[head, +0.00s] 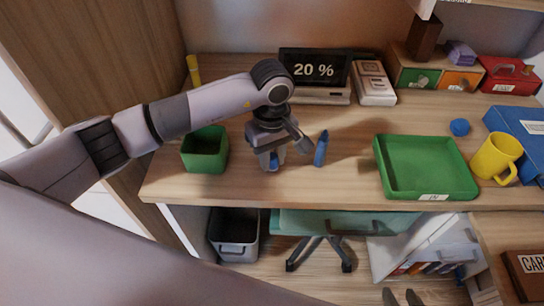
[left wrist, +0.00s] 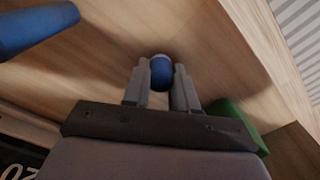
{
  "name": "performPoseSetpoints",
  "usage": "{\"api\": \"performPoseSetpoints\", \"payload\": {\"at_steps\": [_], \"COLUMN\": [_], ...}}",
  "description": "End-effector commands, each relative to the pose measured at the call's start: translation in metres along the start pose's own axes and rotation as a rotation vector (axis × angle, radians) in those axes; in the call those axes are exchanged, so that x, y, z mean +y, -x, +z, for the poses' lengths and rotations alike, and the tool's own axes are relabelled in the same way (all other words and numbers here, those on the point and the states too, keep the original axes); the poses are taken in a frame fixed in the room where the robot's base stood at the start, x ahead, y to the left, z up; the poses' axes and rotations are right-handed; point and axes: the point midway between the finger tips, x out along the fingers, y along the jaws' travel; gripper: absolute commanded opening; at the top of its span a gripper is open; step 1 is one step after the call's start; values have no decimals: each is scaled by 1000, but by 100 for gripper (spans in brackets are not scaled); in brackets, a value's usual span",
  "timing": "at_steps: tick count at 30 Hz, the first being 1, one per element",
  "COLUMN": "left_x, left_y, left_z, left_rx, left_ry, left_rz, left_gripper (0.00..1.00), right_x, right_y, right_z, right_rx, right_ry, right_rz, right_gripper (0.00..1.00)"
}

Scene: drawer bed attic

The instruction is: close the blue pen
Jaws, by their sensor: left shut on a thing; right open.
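A blue pen (head: 321,150) stands nearly upright on the desk, its narrower end up, just right of my left gripper (head: 272,162). It shows as a blue cylinder (left wrist: 35,28) at the upper left of the left wrist view. My left gripper points down at the desk and is shut on a small rounded blue piece that looks like the pen's cap (left wrist: 161,74). The pen and this piece are apart. The fingers hide part of the piece. I cannot tell whether it touches the desk. Dark fingertips of my right gripper (head: 402,298) show at the bottom edge, open and empty.
A green box (head: 205,151) stands left of my left gripper. A green tray (head: 428,169), a yellow mug (head: 496,157) and a blue ball (head: 459,127) are to the right. A display (head: 315,69) stands behind. Desk between pen and tray is clear.

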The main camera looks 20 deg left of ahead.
Motion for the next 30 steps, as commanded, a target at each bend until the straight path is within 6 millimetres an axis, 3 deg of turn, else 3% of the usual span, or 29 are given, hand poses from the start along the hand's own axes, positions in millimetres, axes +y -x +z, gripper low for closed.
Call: {"api": "performPoseSetpoints", "payload": {"at_steps": [8, 21, 30], "left_x": [1, 0, 0], "left_y": [40, 147, 189], "left_z": [-1, 0, 0], "left_rx": [4, 3, 1], "left_ry": [-1, -2, 0], "left_rz": [5, 4, 1], "left_gripper": [0, 0, 0], "right_x": [0, -2, -3], "right_y": [0, 0, 0], "right_z": [-1, -2, -2], "right_rx": [0, 3, 4], "right_ry": [0, -6, -10], "right_rz": [-1, -1, -1], "right_gripper": [43, 43, 43]}}
